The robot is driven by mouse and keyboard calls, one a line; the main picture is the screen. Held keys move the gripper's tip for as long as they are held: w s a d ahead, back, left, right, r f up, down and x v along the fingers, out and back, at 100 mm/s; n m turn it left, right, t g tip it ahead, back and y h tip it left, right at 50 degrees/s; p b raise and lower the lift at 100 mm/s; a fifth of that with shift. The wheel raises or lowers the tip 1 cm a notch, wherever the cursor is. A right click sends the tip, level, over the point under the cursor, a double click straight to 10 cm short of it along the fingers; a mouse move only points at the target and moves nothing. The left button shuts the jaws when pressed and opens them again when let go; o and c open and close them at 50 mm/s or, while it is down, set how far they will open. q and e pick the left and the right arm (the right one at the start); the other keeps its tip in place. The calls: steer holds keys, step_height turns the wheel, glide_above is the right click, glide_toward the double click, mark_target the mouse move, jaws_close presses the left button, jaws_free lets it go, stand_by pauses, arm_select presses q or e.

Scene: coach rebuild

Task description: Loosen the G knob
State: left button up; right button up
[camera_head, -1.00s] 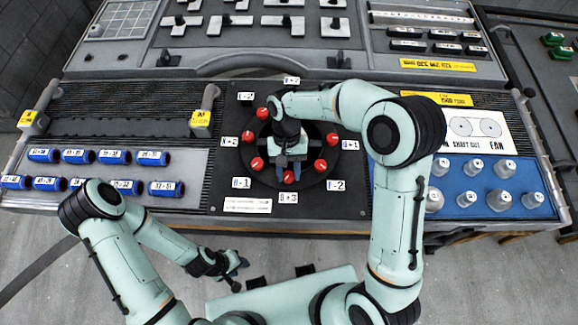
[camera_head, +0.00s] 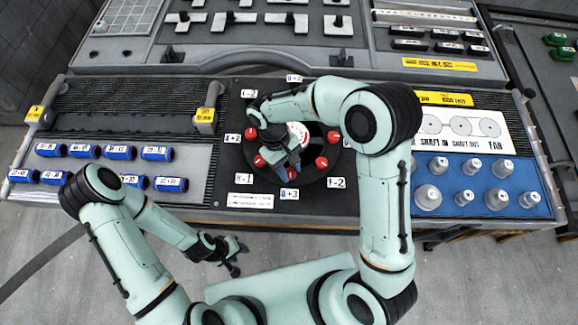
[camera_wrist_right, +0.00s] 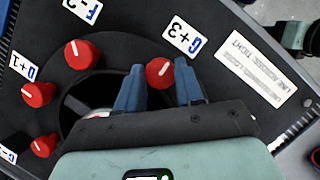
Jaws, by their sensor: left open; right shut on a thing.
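The red G knob (camera_wrist_right: 159,72) has a white pointer line and sits beside the label G+3 (camera_wrist_right: 184,36). My right gripper (camera_wrist_right: 160,88) is shut on this knob, one blue finger on each side of it in the right wrist view. In the head view my right gripper (camera_head: 292,160) reaches down over the round black dial plate (camera_head: 300,182), and its hand hides part of the ring of knobs. The G label shows just below it (camera_head: 289,194). My left gripper (camera_head: 236,257) is open and empty, low in front of the bench.
Other red knobs (camera_head: 321,163) ring the dial, close to my right fingers. A white card (camera_wrist_right: 250,65) lies near the G label. Blue cylinders (camera_head: 84,151) lie at left. Grey pegs (camera_head: 428,198) stand on a blue panel at right.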

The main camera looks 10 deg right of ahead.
stand_by(0.5)
steer(key=o, duration=1)
steer(key=shift+r, duration=0.1)
arm_select(q)
steer(key=w+r+p, duration=0.1)
steer(key=w+r, duration=0.1)
steer(key=shift+w+p, duration=0.3)
steer(key=shift+p, duration=0.05)
arm_select(e)
steer(key=v, duration=1.3)
steer(key=shift+w+a, duration=0.1)
arm_select(q)
steer(key=shift+s, duration=0.1)
